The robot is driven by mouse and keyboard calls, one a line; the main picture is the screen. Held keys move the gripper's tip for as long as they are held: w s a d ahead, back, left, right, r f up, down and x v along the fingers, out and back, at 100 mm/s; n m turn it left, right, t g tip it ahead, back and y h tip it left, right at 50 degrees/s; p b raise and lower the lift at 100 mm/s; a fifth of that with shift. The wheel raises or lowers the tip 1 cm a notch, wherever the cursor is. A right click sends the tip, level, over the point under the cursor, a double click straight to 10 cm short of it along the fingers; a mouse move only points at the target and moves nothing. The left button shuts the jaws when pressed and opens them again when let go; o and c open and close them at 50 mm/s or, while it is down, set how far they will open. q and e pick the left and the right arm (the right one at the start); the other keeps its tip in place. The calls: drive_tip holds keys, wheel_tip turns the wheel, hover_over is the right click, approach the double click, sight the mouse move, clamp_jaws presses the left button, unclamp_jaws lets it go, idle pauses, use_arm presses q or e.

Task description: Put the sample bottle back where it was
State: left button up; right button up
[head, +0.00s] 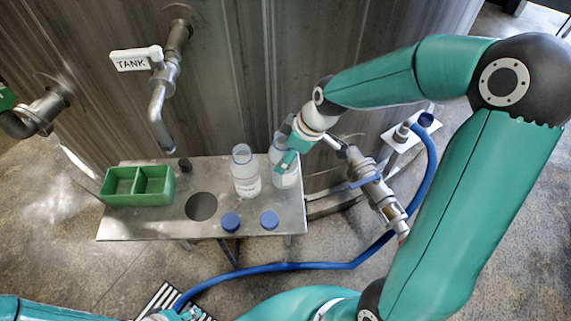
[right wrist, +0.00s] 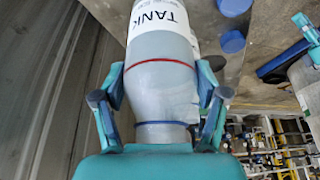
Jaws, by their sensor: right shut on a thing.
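A clear sample bottle (head: 285,176) with a white label is at the right end of the metal shelf (head: 130,226). In the right wrist view the bottle (right wrist: 163,98) reads TANK, with a red line around it. My right gripper (head: 289,152) is shut on its upper part, one finger on each side. I cannot tell whether its base touches the shelf. A second clear bottle (head: 246,180) stands upright just left of it. My left gripper (head: 185,314) is barely visible at the bottom edge; its fingers are unclear.
A green divided box (head: 138,202) sits on the shelf's left. A dark round spot (head: 201,206) and two blue caps (head: 230,222) (head: 269,220) are in front. A tap pipe (head: 158,110) by the TANK sign (head: 136,59) hangs above. A valve (head: 378,190) and blue hose (head: 300,267) are nearby.

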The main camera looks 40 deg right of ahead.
drive_tip(key=shift+f, duration=2.15)
drive_tip(key=o, duration=1.7)
drive_tip(key=v, duration=1.2)
